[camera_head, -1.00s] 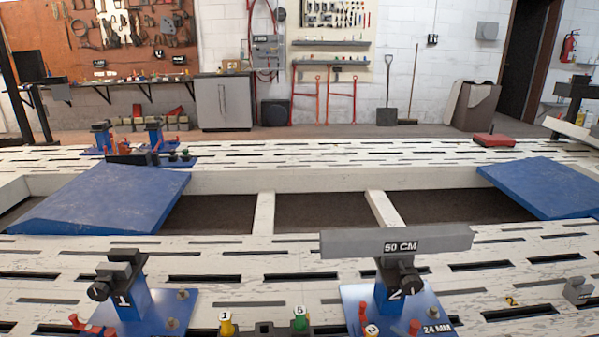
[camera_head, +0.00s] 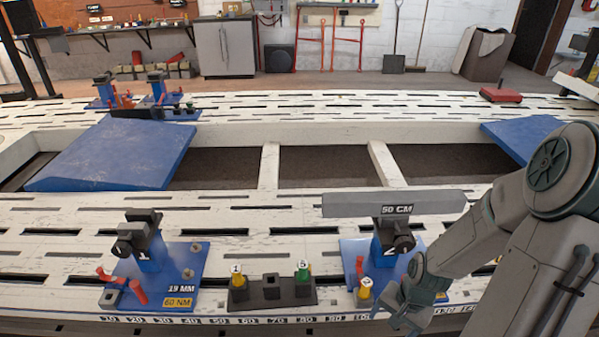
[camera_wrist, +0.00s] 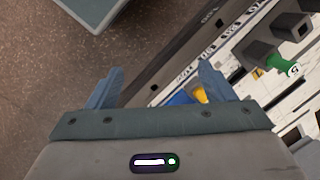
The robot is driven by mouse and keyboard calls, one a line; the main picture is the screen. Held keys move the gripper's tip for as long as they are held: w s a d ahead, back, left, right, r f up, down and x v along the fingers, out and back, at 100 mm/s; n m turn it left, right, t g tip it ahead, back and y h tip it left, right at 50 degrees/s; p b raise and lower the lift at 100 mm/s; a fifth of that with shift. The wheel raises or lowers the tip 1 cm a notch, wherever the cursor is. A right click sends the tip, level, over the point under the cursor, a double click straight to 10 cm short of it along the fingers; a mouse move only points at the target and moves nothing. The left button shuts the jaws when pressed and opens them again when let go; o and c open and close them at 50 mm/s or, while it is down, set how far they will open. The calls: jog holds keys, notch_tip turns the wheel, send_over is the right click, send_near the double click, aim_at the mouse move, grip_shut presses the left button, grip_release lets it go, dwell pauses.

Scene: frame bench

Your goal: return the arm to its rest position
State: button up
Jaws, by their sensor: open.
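My gripper (camera_head: 402,308) is at the bench's front edge on the right in the head view, in front of the blue stand marked 2 (camera_head: 358,252). In the wrist view my gripper (camera_wrist: 160,90) has its two fingers spread apart with nothing between them. The floor (camera_wrist: 60,60) and the bench's front edge with its number scale lie beyond the fingers. A grey bar marked 50 CM (camera_head: 350,206) rests on top of stand 2. My arm hides part of that stand's base.
Stand 1 (camera_head: 150,255) is at left front. A dark holder (camera_head: 271,292) with yellow and green pieces sits between the stands. Blue plates (camera_head: 115,155) span the frame's opening at left and right. A red box (camera_head: 500,95) lies at the back right. The floor before the bench looks clear.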

jog(key=s+a+r+n+t+p, duration=0.1)
jog(key=s+a+r+n+p, duration=0.1)
jog(key=r, duration=0.9)
jog(key=s+a+r+n+h+p, duration=0.1)
jog(key=a+r+n+p, duration=0.1)
jog(key=r, duration=0.9)
jog(key=s+a+r+n+t+h+p, duration=0.1)
jog(key=s+a+r+n+p, duration=0.1)
jog(key=r, duration=0.8)
jog(key=shift+s+a+r+n+t+p, duration=0.4)
jog(key=shift+n+p, duration=0.4)
jog(key=shift+p, duration=0.35)
jog(key=shift+d, duration=0.1)
